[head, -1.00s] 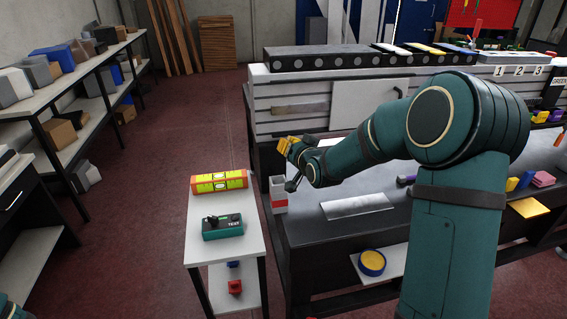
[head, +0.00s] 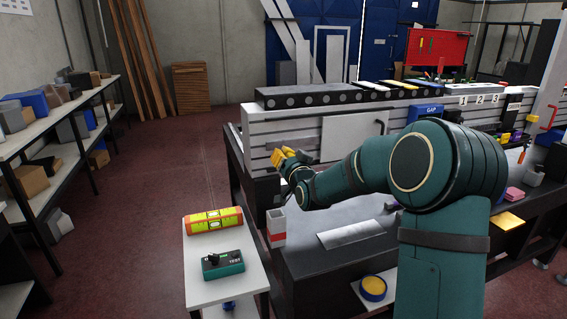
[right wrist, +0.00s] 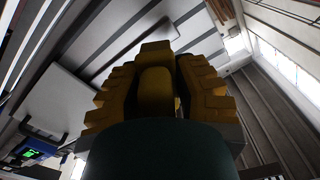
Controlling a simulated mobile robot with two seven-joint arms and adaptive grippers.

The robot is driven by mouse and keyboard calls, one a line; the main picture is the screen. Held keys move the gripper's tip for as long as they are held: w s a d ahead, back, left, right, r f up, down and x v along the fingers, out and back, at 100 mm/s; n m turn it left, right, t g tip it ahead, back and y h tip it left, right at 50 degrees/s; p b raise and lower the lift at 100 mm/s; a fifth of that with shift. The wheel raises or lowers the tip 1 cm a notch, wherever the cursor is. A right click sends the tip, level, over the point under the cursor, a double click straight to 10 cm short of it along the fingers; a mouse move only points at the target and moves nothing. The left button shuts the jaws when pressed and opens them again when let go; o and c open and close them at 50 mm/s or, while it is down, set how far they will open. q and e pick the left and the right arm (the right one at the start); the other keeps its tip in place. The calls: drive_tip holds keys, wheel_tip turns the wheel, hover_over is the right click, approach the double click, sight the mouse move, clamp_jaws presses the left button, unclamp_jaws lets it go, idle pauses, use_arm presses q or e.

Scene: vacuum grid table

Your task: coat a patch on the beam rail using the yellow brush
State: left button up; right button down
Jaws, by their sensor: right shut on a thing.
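The beam rail (head: 262,130) is a long light-grey slotted beam along the back of the dark table. My right gripper (head: 280,156) is in front of the rail's left part, left of a pale square panel. Its yellow-orange fingers are shut on the yellow brush. In the right wrist view, the yellow brush (right wrist: 155,90) shows as a rounded yellow piece between the fingers; its bristle end is hidden. I cannot tell whether the brush touches the rail. The patch is largely hidden behind the gripper. My left gripper is not in view.
A silvery plate (head: 350,233) lies on the table. Open red floor lies left.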

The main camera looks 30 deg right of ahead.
sight(275, 146)
drive_tip(key=p+x, duration=0.2)
drive_tip(key=x, duration=0.3)
drive_tip(key=shift+w, duration=0.15)
drive_tip(key=shift+x, duration=0.95)
idle(0.8)
